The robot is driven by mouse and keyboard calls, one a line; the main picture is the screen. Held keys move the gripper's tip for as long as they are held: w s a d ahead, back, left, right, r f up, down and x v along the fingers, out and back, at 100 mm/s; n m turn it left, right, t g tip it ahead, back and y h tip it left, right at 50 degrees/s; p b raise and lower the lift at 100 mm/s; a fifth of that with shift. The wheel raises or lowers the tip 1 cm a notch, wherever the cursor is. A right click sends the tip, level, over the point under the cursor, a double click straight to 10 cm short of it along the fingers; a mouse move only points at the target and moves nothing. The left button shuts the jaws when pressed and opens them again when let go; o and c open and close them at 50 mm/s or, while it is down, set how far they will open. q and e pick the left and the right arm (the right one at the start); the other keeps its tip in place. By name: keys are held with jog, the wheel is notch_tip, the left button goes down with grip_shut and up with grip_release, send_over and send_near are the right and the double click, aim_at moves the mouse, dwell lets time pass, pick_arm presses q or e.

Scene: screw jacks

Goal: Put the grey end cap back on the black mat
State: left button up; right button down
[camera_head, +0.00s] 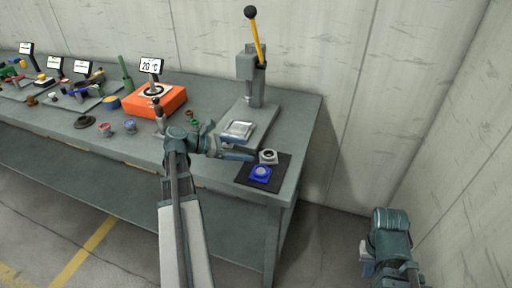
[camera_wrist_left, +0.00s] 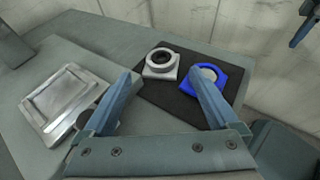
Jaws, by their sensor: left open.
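The grey end cap (camera_head: 268,157), a light grey block with a round dark opening, sits at the back left corner of the black mat (camera_head: 244,176). In the left wrist view the cap (camera_wrist_left: 160,64) appears to rest on the mat (camera_wrist_left: 176,101), with its left side close to the mat's edge. My left gripper (camera_head: 250,154) is open and empty. Its two fingers (camera_wrist_left: 166,98) point toward the mat, with the cap visible beyond the gap, apart from both fingers. My right gripper (camera_head: 367,260) hangs low at the right, away from the bench; its jaws are unclear.
A blue part (camera_head: 260,173) with a round grey centre lies on the mat beside the cap. A press (camera_head: 250,72) with a yellow lever and a silver plate (camera_head: 238,130) stands left of the mat. An orange box (camera_head: 155,101) and small parts occupy the bench further left.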

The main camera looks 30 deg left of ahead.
pick_arm(q)
jog(key=shift+p+v, duration=0.45)
jog(key=shift+v, duration=1.45)
